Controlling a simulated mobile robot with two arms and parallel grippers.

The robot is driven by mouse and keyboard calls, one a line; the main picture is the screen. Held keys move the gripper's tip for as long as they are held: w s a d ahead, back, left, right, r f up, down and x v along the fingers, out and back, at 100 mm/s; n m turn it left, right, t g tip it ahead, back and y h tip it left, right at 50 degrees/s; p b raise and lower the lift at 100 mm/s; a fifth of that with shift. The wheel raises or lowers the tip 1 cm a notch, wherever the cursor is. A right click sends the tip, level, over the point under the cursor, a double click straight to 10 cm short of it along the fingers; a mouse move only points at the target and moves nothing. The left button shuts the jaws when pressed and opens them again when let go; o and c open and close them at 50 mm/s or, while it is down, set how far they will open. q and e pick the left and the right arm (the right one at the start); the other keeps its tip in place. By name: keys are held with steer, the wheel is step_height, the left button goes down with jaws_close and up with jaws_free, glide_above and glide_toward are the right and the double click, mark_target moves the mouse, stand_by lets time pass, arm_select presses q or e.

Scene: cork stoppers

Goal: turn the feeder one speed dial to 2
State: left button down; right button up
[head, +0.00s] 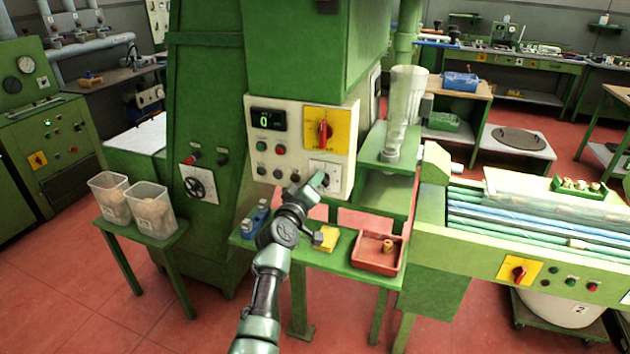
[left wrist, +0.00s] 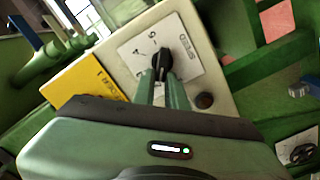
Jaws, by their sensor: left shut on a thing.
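The feeder one speed dial is a black knob (left wrist: 162,60) on a white plate (left wrist: 186,50) marked SPEED with numbers around it. In the head view the dial's white plate (head: 331,168) sits at the lower right of a cream control panel (head: 270,186), mostly behind my gripper. My left gripper (head: 318,182) reaches the panel and is shut on the dial knob. Its two fingertips (left wrist: 163,82) show against the knob in the left wrist view. The knob's exact setting is hard to read. My right gripper is not in view.
The panel also has a display (head: 267,120) reading 0, a red switch on a yellow plate (head: 326,128) and several buttons. Below are a red tray (head: 375,265) with a cork, a yellow cloth or sponge (head: 327,238) and a blue item (head: 254,218). Clear bins (head: 152,208) stand left.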

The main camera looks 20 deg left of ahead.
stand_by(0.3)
arm_select(q)
steer(key=c, duration=1.4)
jaws_free()
steer(key=shift+c, duration=0.2)
steer(key=s+p, duration=0.3)
steer(key=s, duration=0.4)
steer(key=shift+s+a+p, duration=0.15)
steer(key=shift+s+p, duration=0.2)
steer(key=shift+s, duration=0.05)
